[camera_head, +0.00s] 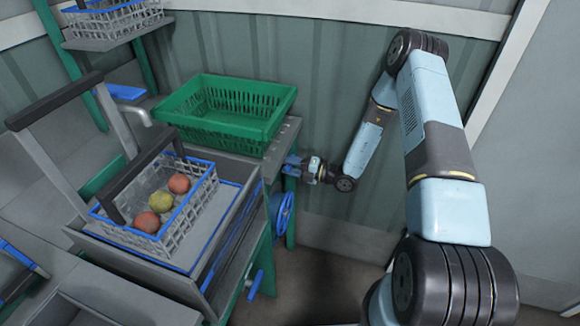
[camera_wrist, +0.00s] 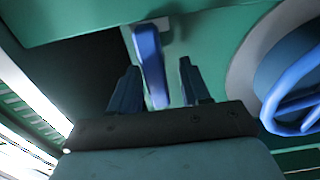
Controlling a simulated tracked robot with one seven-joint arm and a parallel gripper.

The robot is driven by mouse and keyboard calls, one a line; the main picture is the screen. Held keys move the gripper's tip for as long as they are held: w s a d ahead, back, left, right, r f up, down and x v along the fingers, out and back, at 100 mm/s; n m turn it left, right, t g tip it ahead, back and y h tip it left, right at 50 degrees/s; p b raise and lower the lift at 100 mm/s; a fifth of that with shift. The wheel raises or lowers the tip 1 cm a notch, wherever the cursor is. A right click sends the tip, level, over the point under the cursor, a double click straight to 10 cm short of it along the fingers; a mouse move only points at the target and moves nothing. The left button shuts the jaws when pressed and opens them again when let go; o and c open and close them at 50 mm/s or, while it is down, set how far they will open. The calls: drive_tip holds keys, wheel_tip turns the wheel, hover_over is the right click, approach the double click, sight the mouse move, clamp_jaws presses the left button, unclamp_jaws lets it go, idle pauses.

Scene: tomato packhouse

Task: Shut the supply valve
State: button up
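My gripper (camera_head: 294,166) is at the right end of the bench, beside its green frame and above a blue spoked wheel (camera_head: 284,215). In the wrist view my gripper (camera_wrist: 158,85) has its two dark fingers apart. A blue lever (camera_wrist: 150,62) on a pale mount hangs between them, close to the left finger and with a gap to the right one. Whether a finger touches it cannot be told. The blue wheel also shows at the right of the wrist view (camera_wrist: 292,100), on a round grey base. Which of these is the supply valve is not marked.
A green crate (camera_head: 225,125) stands empty on the bench just left of my gripper. A wire basket (camera_head: 178,225) with several tomatoes sits in front of it. A blue handle (camera_head: 256,285) sticks out lower down. A corrugated wall (camera_head: 330,100) stands behind.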

drive_tip(key=shift+d, duration=0.15)
drive_tip(key=v, duration=1.3)
drive_tip(key=shift+d, duration=0.25)
drive_tip(key=shift+s, duration=0.1)
